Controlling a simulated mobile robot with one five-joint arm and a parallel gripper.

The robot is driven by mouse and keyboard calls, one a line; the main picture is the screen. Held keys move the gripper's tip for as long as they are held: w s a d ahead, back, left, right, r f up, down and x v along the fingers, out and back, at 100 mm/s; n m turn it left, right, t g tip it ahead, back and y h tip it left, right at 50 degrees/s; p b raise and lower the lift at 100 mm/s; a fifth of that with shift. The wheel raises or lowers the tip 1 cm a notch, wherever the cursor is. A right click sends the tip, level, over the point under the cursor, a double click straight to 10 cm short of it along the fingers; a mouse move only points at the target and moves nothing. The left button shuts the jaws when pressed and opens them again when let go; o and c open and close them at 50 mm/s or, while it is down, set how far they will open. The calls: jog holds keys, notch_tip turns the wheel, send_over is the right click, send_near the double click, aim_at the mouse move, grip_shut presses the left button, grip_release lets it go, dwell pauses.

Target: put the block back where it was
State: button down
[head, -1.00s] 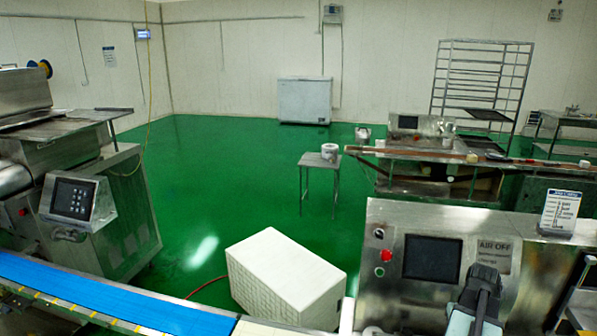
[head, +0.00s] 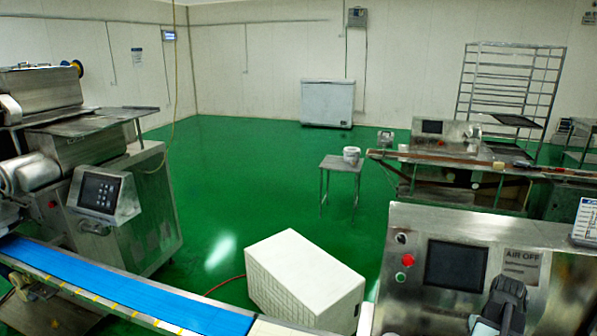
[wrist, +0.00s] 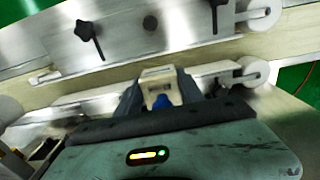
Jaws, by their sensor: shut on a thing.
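In the wrist view, my gripper (wrist: 160,97) is at the middle, its two dark fingers closed on a small pale block (wrist: 160,84). A blue patch shows just below the block, between the fingers. The block is held in front of a beige conveyor belt (wrist: 225,55) with metal side rails. I cannot tell whether the block touches anything beneath it. In the head view, part of my arm shows at the lower right, but the gripper and block cannot be made out.
Metal guides (wrist: 120,42) with black knobs and white rollers (wrist: 262,12) flank the belt. In the head view, a control panel machine (head: 455,262) stands at right, a white box (head: 305,280) at front centre and a blue belt (head: 130,290) at left. Green floor (head: 260,180) is open beyond.

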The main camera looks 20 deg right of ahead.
notch_tip(320, 180, up, 2)
jog(key=shift+p, duration=0.5)
jog(key=shift+f+b, duration=3.75)
jog(key=shift+r+p, duration=3.9)
notch_tip(320, 180, down, 8)
jog(key=b, duration=0.7)
jog(key=shift+r+b, duration=0.2)
jog(key=shift+b, duration=0.1)
